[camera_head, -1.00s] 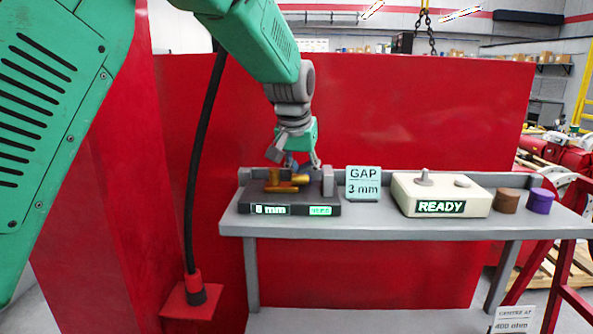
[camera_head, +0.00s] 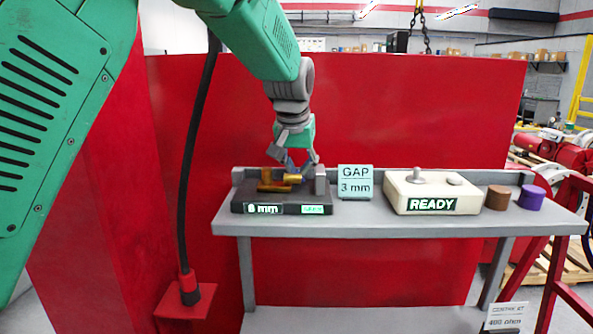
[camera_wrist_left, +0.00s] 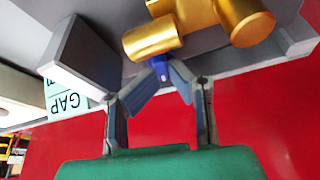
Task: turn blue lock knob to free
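The blue lock knob (camera_wrist_left: 161,68) shows in the left wrist view, next to the brass cylinders (camera_wrist_left: 153,39) of the valve actuator. My left gripper (camera_head: 294,168) is low over the actuator's dark base (camera_head: 280,200) in the head view. In the left wrist view its two fingertips (camera_wrist_left: 163,76) angle inward and meet the knob from both sides, so it looks shut on it. In the head view the fingers mostly hide the knob. The base's front displays read "8 mm" and a small green text too small to read. My right gripper is not in view.
A grey block (camera_head: 320,180) stands close right of the gripper. A "GAP 3 mm" card (camera_head: 356,182), a cream box marked "READY" (camera_head: 432,192), a brown cylinder (camera_head: 497,198) and a purple cylinder (camera_head: 531,198) stand further right on the grey bench (camera_head: 390,222). A red panel (camera_head: 420,110) rises behind.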

